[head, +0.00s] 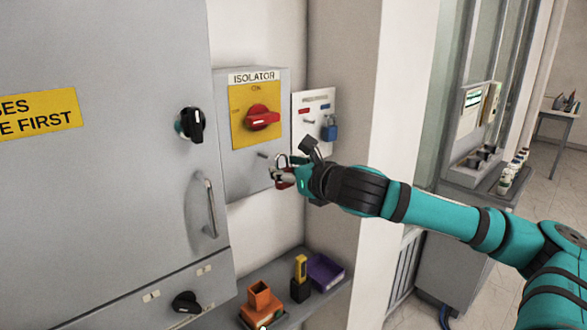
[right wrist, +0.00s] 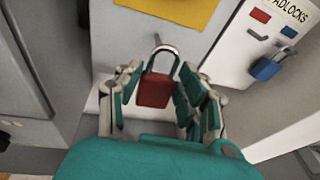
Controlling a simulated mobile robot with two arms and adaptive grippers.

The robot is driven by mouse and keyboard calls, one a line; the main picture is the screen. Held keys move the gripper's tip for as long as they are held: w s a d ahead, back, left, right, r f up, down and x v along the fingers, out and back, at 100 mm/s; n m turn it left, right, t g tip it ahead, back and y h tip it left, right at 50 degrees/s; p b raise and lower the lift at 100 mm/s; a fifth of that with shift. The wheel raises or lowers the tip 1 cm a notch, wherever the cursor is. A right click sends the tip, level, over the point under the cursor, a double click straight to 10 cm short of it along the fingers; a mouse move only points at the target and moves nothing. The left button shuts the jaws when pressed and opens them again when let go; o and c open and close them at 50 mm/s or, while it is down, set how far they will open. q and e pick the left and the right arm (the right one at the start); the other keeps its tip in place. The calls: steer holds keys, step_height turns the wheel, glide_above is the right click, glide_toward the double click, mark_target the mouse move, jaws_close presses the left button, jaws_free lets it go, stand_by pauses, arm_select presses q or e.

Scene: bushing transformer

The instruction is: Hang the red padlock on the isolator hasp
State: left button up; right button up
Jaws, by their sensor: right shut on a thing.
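The red padlock (right wrist: 154,90) is between the fingers of my right gripper (right wrist: 160,98), body down and shackle up. In the head view the right gripper (head: 284,176) holds the padlock (head: 285,184) just in front of the lower right of the grey isolator box (head: 229,163). A small grey hasp (head: 262,155) sticks out of the box below the yellow plate, up and left of the padlock. The shackle looks apart from the hasp. My left gripper is not in view.
A white padlock board (head: 312,108) with a blue padlock (head: 329,132) hangs right of the isolator. A red rotary handle (head: 262,117) sits above the hasp. A cabinet handle (head: 210,208) juts out at left. A shelf below bears an orange holder (head: 259,296) and a purple bin (head: 325,271).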

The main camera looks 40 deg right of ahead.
steer(key=shift+w, duration=0.6)
steer(key=x, duration=0.1)
steer(key=p+x, duration=0.1)
steer(key=x, duration=0.1)
steer(key=p+x, duration=0.1)
steer(key=shift+w+a, duration=0.3)
steer(key=shift+a, duration=0.05)
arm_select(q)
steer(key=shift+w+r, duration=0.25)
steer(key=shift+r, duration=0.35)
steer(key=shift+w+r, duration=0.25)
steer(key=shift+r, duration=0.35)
arm_select(e)
steer(key=shift+f, duration=0.15)
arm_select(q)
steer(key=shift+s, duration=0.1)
arm_select(e)
steer(key=shift+w+f, duration=0.1)
steer(key=o, duration=1.3)
